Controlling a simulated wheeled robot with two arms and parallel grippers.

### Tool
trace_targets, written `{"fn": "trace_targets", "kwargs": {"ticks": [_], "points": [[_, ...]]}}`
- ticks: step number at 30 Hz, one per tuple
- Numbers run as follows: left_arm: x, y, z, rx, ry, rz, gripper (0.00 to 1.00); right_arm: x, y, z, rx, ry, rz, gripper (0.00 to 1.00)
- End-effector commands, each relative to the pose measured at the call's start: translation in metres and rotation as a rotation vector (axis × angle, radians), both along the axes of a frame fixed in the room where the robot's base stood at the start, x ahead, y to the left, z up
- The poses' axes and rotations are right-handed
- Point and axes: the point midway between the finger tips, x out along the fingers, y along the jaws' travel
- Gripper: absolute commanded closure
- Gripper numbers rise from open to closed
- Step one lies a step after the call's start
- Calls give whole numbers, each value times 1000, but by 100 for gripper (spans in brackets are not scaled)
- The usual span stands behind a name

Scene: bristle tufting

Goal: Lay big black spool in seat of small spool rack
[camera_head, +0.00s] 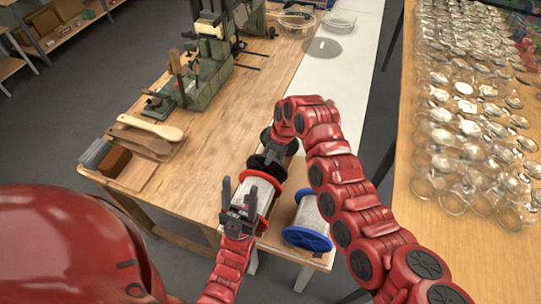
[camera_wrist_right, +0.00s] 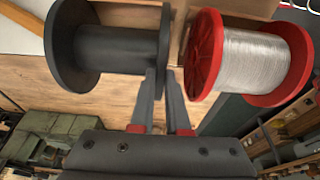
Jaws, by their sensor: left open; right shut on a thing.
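The big black spool (camera_head: 283,146) is near the front end of the wooden bench, partly hidden by my right arm; its dark drum (camera_wrist_right: 115,50) and flanges fill the upper left of the right wrist view. My right gripper (camera_wrist_right: 166,72) is shut on the spool's near flange. A red-flanged spool of silvery wire (camera_head: 257,190) lies beside it, and also shows in the wrist view (camera_wrist_right: 255,60). My left gripper (camera_head: 235,192) is open and empty, in front of the red-flanged spool in the head view. A wooden edge of what may be the small spool rack (camera_head: 283,236) shows low; its seats are hidden.
A blue-flanged spool (camera_head: 308,238) lies to the right of the red one. A green machine (camera_head: 205,75), wooden paddle (camera_head: 148,126) and brown block (camera_head: 114,160) are on the bench. The white strip (camera_head: 335,75) is mostly clear. Many glass pieces (camera_head: 465,110) cover the right table.

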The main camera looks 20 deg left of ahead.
Motion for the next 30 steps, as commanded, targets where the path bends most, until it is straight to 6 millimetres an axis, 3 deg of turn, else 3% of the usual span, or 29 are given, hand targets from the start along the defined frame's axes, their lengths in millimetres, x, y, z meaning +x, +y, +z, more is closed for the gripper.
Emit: {"fn": "trace_targets", "kwargs": {"ticks": [5,6,12,18,22,23,30], "points": [[0,0,-3,0,0,0,46,1,1,-2,2,-3,0,100],[0,0,-3,0,0,0,46,1,1,-2,2,-3,0,85],[0,0,-2,0,0,0,46,1,0,-2,1,-2,-1,51],[0,0,-2,0,0,0,46,0,0,-2,1,-1,0,51],[0,0,-3,0,0,0,46,0,0,-3,0,0,0,28],[0,0,-3,0,0,0,46,0,0,-3,0,0,0,26],[0,0,-2,0,0,0,46,0,0,-3,0,0,0,26]]}}
